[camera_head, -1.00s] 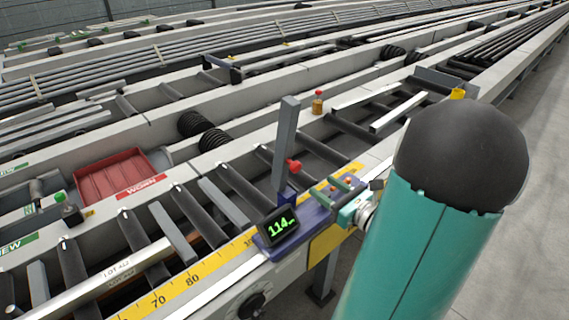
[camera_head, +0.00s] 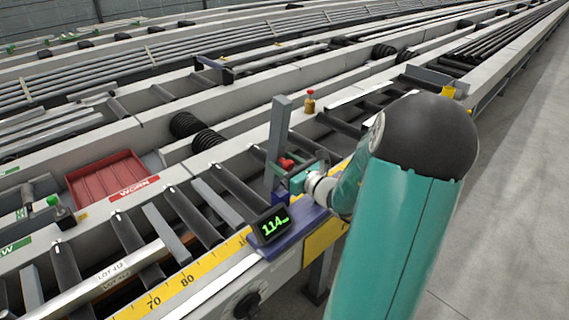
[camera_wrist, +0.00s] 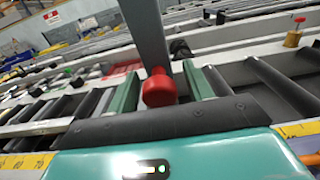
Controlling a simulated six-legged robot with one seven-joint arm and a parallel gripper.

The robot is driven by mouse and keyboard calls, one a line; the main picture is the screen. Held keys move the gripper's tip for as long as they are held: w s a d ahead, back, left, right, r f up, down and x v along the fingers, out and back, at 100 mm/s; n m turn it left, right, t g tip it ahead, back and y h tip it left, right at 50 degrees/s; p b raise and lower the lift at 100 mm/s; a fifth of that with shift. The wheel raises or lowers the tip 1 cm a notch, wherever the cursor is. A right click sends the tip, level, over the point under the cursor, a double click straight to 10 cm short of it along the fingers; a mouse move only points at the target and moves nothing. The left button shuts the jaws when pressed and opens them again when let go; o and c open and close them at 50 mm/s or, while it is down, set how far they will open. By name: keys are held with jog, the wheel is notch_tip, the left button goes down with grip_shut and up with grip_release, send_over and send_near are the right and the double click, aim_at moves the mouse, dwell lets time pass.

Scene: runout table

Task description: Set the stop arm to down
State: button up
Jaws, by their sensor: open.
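The stop arm (camera_head: 279,130) is a grey bar standing upright on a blue carriage (camera_head: 290,229) on the yellow scale. It also shows in the wrist view (camera_wrist: 145,35). Its red knob (camera_head: 286,163) sits low on the arm and shows in the wrist view (camera_wrist: 159,88) between my two green fingers. My gripper (camera_wrist: 158,92) is open, with a finger on each side of the knob and a gap visible on both sides. In the head view my gripper (camera_head: 300,173) is beside the arm's lower part. The arm's base is partly hidden.
A red tray (camera_head: 107,182) marked WORN stands left, and a metal bar (camera_head: 110,282) lies on the rollers.

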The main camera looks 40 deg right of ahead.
jog(key=shift+c, duration=0.4)
jog(key=shift+w, duration=0.1)
grip_shut()
